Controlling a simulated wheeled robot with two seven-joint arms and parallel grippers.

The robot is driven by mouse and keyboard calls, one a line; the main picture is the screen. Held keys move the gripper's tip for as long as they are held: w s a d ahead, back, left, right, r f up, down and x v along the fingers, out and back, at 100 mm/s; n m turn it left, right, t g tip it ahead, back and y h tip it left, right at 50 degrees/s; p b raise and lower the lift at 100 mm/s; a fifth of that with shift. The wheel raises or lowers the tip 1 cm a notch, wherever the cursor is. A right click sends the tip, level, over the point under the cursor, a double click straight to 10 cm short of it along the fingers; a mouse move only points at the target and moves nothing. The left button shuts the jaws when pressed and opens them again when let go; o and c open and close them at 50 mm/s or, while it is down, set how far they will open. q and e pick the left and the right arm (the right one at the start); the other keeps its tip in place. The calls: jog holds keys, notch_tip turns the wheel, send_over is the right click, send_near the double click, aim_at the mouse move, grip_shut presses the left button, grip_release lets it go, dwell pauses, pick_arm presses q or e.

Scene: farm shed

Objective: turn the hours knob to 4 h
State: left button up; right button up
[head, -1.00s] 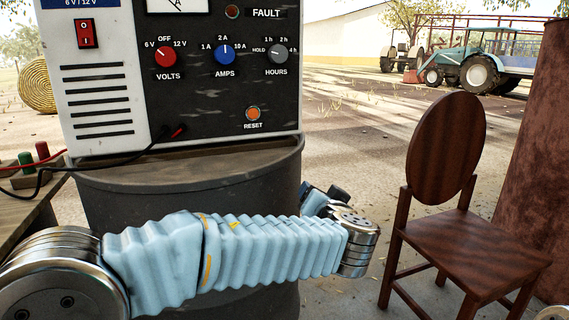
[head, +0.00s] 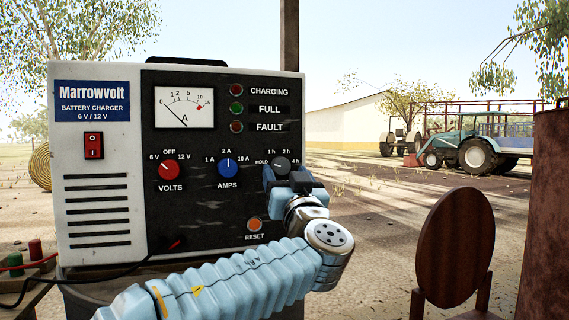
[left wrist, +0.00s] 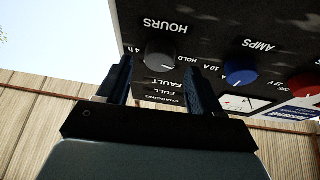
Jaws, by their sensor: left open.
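The grey hours knob (head: 281,163) is at the right of the black panel of the battery charger (head: 100,215), with HOLD, 1 h, 2 h and 4 h marked around it. My left gripper (head: 284,179) is just in front of and below the knob, partly covering its lower side. In the left wrist view, which is upside down, the knob (left wrist: 160,54) appears between the two open fingertips (left wrist: 159,67). Contact cannot be made out. The knob's pale pointer mark is on the HOLD side, away from 4 h. My right gripper is out of view.
The red volts knob (head: 169,169), blue amps knob (head: 228,167) and orange reset button (head: 254,224) share the panel. A wooden chair (head: 455,245) stands at the right. Black and red leads hang at the left. Open ground lies beyond.

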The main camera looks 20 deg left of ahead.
pick_arm(q)
jog(key=shift+x, duration=1)
jog(key=shift+c, duration=0.4)
jog(key=c, duration=1)
